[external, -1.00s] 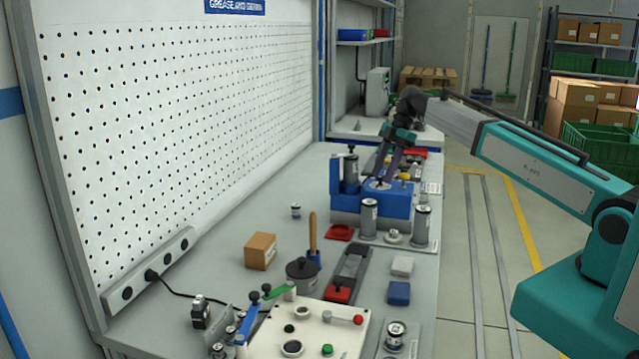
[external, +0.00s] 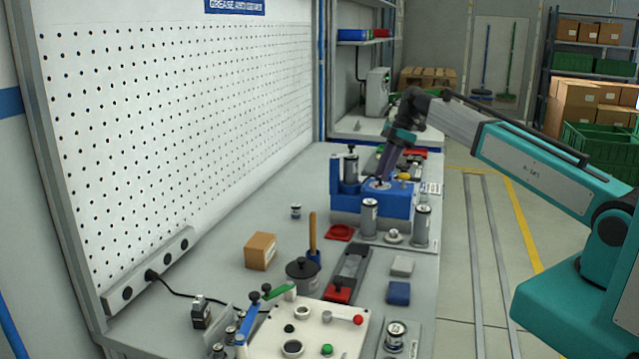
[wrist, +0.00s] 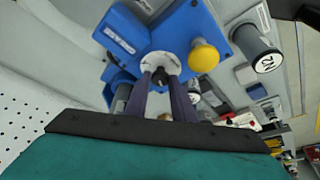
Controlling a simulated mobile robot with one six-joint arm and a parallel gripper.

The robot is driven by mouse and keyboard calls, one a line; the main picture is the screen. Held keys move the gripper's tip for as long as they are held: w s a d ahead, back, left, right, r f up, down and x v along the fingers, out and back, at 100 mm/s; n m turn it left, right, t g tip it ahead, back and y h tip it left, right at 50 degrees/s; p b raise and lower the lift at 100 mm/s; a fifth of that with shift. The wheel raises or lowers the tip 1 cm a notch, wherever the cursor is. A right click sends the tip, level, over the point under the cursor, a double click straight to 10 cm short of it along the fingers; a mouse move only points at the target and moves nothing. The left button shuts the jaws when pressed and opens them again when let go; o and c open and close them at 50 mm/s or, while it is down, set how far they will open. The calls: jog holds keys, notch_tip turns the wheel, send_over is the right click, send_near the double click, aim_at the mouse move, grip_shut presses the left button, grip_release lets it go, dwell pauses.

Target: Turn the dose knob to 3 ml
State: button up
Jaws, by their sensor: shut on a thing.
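The blue dosing unit (external: 345,205) stands on the bench with a white round dial (external: 370,185) on top; both also show in the wrist view, the unit (wrist: 190,22) and its dial (wrist: 147,63). My gripper (external: 381,182) points down at the dial from above. In the wrist view my gripper (wrist: 161,80) has a finger on each side of the small dark dose knob (wrist: 161,72) at the dial's centre and is shut on it. The scale marks and the pointer's setting are too small to read.
A yellow button (wrist: 204,55) stands close beside the dial. Silver canisters (external: 369,217) stand in front of the unit. A cardboard box (external: 260,251) and a grey pot (external: 302,272) stand nearer the camera.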

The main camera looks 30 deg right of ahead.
jog(key=m, duration=0.2)
jog(key=m+t+b, duration=0.1)
jog(key=shift+s+m+h, duration=0.3)
jog(key=shift+m, duration=0.1)
jog(key=m+t, duration=0.1)
jog(key=m, duration=0.1)
jog(key=m+t+h, duration=0.1)
jog(key=m, duration=0.1)
jog(key=shift+s+a+m, duration=0.1)
jog(key=shift+a+m, duration=0.1)
jog(key=shift+m, duration=0.2)
jog(key=m+h, duration=0.1)
jog(key=m, duration=0.2)
jog(key=shift+a+m+t, duration=0.15)
jog(key=shift+m+t, duration=0.25)
jog(key=shift+a+m+h, duration=0.15)
jog(key=shift+m+h, duration=0.85)
jog(key=shift+m, duration=1.1)
jog(key=o, duration=1.1)
jog(key=shift+c, duration=0.2)
jog(key=shift+s+r, duration=0.1)
jog(key=shift+r, duration=0.05)
jog(key=b+v, duration=0.3)
jog(key=v, duration=1)
jog(key=shift+s+r, duration=0.2)
jog(key=shift+s, duration=0.05)
